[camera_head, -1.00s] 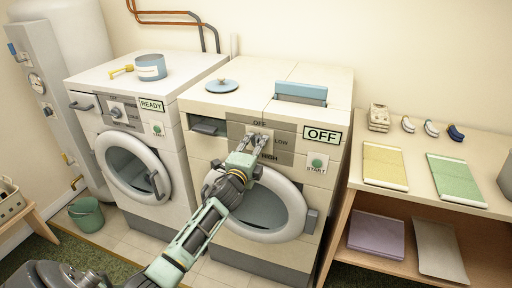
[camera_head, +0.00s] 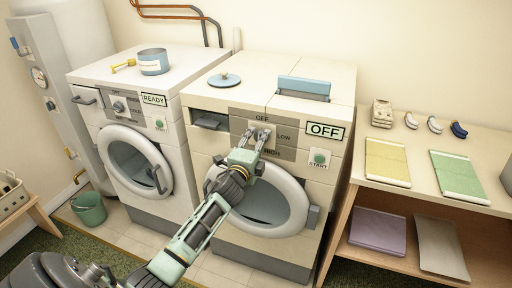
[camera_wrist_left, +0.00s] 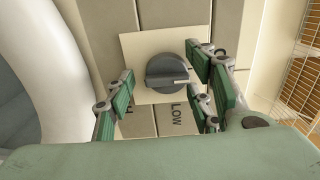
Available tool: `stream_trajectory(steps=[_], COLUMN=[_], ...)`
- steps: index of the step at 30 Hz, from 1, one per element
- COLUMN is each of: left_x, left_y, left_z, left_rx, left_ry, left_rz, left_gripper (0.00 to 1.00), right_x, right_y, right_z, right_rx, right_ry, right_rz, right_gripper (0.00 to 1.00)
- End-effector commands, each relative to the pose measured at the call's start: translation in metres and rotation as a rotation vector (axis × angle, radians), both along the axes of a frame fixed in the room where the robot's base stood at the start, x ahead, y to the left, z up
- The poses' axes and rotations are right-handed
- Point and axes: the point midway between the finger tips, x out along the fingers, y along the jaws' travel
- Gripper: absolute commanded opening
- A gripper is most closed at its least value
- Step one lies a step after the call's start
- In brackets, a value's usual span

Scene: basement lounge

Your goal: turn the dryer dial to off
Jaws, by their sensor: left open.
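The dryer dial (camera_wrist_left: 168,72) is a dark round knob on a pale square plate, with a raised bar and a light line pointing to the right in the left wrist view. A LOW label lies below it there. In the head view my gripper mostly hides the dial, with OFF above, LOW to the right and HIGH below. My left gripper (camera_head: 257,134) is open at the dryer's (camera_head: 225,150) panel. In the left wrist view its fingers (camera_wrist_left: 163,84) stand on either side of the dial, with a visible gap on the left. My right gripper is not in view.
A green-lit START button (camera_head: 319,158) and an OFF sign (camera_head: 325,131) are right of the dial. The dryer's round door (camera_head: 278,205) is below my arm. A washer (camera_head: 130,130) marked READY stands left; a shelf table (camera_head: 400,200) with folded cloths stands right.

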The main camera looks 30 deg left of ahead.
Motion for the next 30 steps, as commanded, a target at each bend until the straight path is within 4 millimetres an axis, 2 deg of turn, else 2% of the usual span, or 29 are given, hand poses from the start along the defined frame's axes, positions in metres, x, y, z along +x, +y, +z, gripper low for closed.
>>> stream_trajectory(steps=[5,18,24,30], left_x=[-0.017,-0.099,-0.115,-0.117], left_y=[-0.004,-0.023,-0.027,-0.027], left_z=[-0.001,-0.002,-0.001,-0.001], left_rx=[0.002,-0.003,-0.002,-0.002], left_ry=[0.001,0.004,0.004,0.003], left_rz=[-0.001,0.001,0.002,0.002], left_gripper=[0.49,0.49,0.49,0.49], right_x=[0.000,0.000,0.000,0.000], right_y=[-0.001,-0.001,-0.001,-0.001], right_z=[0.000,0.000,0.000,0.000], right_rx=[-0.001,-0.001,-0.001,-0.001], right_ry=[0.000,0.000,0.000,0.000], right_rz=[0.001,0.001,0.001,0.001], right_gripper=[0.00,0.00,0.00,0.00])
